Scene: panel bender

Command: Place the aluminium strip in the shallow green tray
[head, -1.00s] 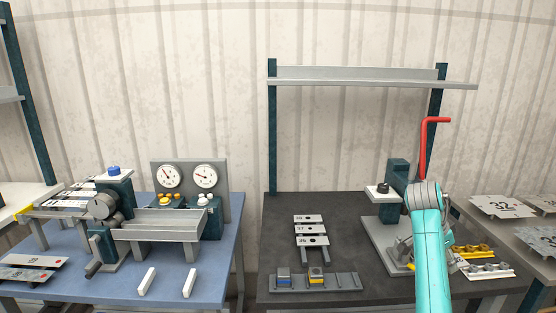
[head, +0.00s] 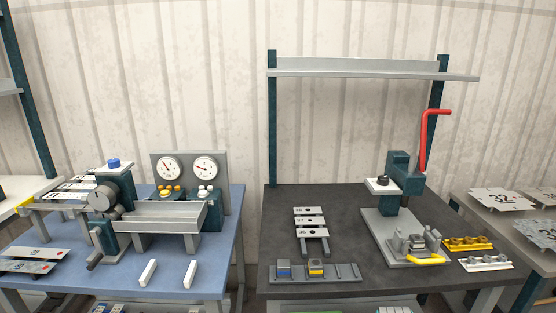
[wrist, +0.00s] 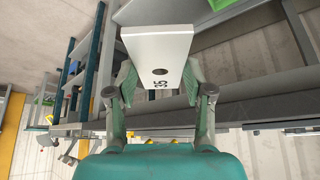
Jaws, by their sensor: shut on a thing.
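The aluminium strip (wrist: 158,45) is a pale flat plate with a round hole and the number 35, seen in the wrist view. My gripper (wrist: 160,88) is shut on its numbered end, and the strip sticks out beyond the fingers. My gripper is outside the head view.
On the dark bench (head: 345,230), several similar numbered strips (head: 309,222) lie on a rack. A press with a red lever (head: 424,140) stands to their right, and a slotted grey holder (head: 340,274) lies in front. A bending machine (head: 160,220) stands on the blue bench.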

